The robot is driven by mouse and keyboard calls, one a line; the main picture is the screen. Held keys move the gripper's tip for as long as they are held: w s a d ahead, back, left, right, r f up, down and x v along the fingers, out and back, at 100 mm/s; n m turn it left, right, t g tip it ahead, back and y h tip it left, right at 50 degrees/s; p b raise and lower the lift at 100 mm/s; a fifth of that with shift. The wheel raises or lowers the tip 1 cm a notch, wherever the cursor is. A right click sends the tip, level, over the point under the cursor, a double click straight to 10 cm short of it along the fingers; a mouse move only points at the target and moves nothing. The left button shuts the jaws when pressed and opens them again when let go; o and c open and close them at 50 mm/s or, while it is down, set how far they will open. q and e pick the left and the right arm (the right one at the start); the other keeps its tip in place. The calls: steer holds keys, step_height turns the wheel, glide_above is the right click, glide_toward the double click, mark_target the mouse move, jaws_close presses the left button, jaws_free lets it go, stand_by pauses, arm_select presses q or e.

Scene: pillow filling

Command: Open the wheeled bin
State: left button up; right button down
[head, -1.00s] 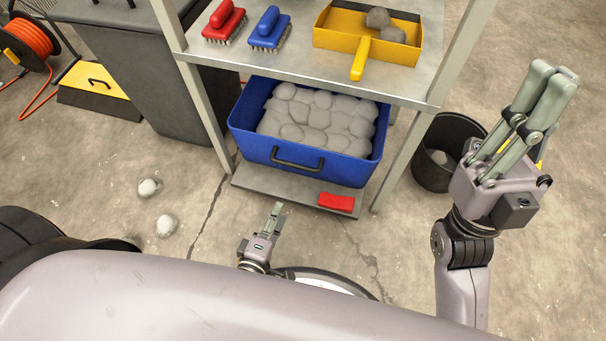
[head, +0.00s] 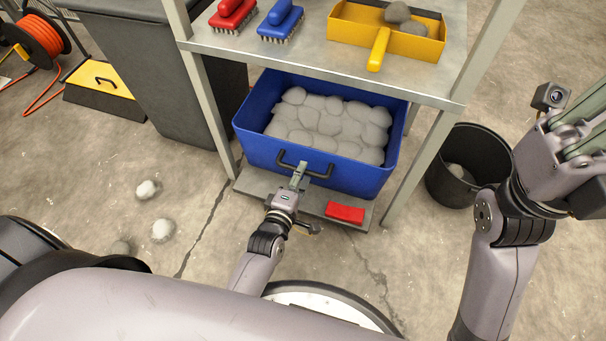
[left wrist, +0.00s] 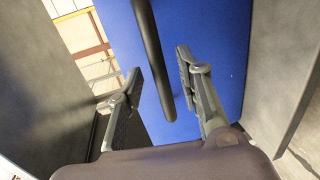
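A tall dark grey bin (head: 185,85) with a flat dark top stands at the upper left in the head view; its wheels do not show. My left gripper (head: 299,176) is at the black handle (head: 318,176) of a blue bin (head: 262,150) full of grey stones, on the shelf unit's lower level. In the left wrist view the black handle (left wrist: 152,50) runs between the two spread fingers of my left gripper (left wrist: 160,75), before the blue wall (left wrist: 215,60). My right gripper (head: 585,130) is cut off at the right edge, its fingertips out of view.
The metal shelf (head: 300,62) above holds a red brush (head: 232,14), a blue brush (head: 280,18) and a yellow dustpan (head: 415,44). A red block (head: 345,213) lies on the lower board. A black bucket (head: 470,160) stands right. Loose stones (head: 163,230) lie on the left floor.

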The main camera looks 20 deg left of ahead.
arm_select(q)
steer(key=shift+x, duration=1.1)
steer(key=shift+c, duration=0.6)
jaws_close()
steer(key=shift+s, duration=0.1)
